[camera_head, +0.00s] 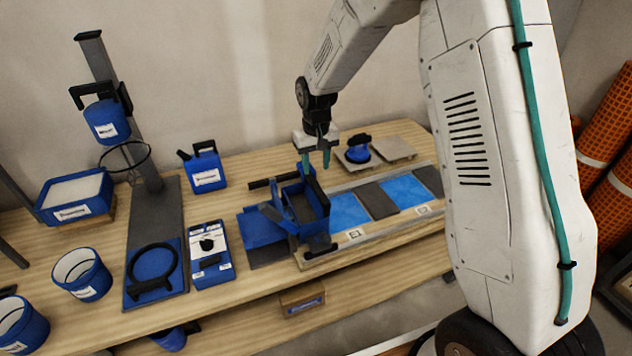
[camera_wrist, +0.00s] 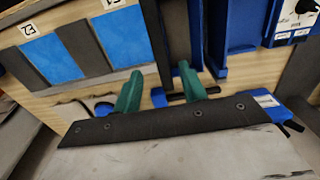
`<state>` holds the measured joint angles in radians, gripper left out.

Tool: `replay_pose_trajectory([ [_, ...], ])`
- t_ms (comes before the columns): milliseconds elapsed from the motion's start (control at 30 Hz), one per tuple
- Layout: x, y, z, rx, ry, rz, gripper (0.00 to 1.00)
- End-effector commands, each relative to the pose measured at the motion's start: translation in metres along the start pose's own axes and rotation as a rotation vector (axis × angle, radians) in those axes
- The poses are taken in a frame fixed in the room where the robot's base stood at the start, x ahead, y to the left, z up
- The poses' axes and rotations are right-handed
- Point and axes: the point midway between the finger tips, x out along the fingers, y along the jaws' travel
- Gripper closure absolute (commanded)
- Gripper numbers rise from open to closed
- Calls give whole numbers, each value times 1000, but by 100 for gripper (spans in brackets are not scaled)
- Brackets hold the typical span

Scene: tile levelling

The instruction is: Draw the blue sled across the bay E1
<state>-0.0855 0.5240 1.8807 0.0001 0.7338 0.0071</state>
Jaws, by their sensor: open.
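The blue sled (camera_head: 318,207), a box frame with dark bars, stands at the left end of the board. It also shows at the top of the wrist view (camera_wrist: 196,38). Bay E1 (camera_head: 349,211) is a bright blue panel just right of the sled, with its tag in front; it also shows in the wrist view (camera_wrist: 123,40). My gripper (camera_head: 316,166) is open and empty, above the sled's back end. In the wrist view my green fingers (camera_wrist: 160,85) are apart, and one overlaps a dark bar (camera_wrist: 180,97). Whether they touch it cannot be told.
A second blue bay (camera_head: 405,191) lies farther right, past a dark strip (camera_head: 376,201). A blue jug (camera_head: 204,166) and a control box (camera_head: 211,255) stand left of the sled. Pale plates (camera_head: 394,148), one with a blue-and-black tool (camera_head: 358,150), lie behind the board.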

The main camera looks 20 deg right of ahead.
Motion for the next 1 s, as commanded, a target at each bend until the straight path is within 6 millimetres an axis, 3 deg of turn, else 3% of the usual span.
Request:
replay_pose_trajectory([
  [400,61,0,2,0,-4,0,58],
  [767,68,0,2,0,-3,0,58],
  [933,68,0,2,0,-3,0,100],
  [1000,68,0,2,0,-3,0,100],
])
